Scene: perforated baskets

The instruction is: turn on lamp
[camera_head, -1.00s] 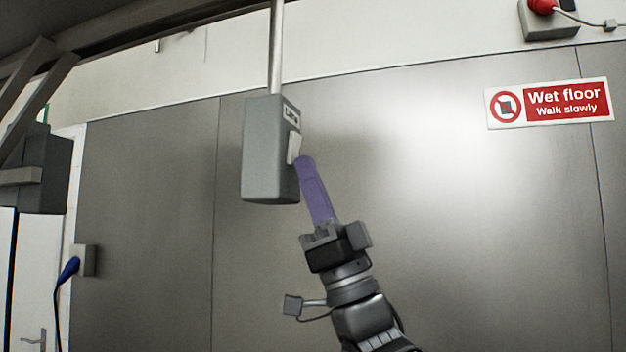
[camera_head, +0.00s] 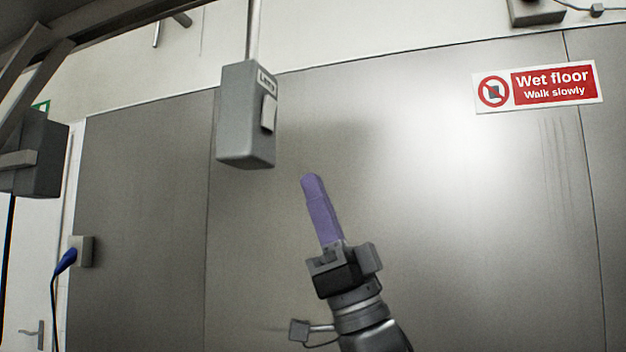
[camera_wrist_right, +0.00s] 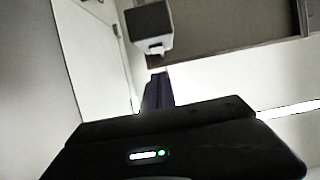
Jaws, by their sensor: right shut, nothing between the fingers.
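A grey switch box (camera_head: 232,122) labelled "Lamp" hangs from a thin pole in front of the wall. A pale rocker switch (camera_head: 268,113) is on its right face; I cannot tell which way it is tipped. My right gripper (camera_head: 312,182) has purple fingers, shut together and empty, pointing up. The fingertips are below and to the right of the box, apart from the switch. In the right wrist view the box (camera_wrist_right: 148,22) is beyond the dark purple fingers (camera_wrist_right: 157,92). The lamp itself is not identifiable. My left gripper is not in view.
Grey wall panels (camera_head: 140,200) stand behind, with a bright patch of light at the right. A "Wet floor" sign (camera_head: 535,87) is on them. A socket with a blue plug (camera_head: 66,260) is at the left. Open space surrounds the gripper.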

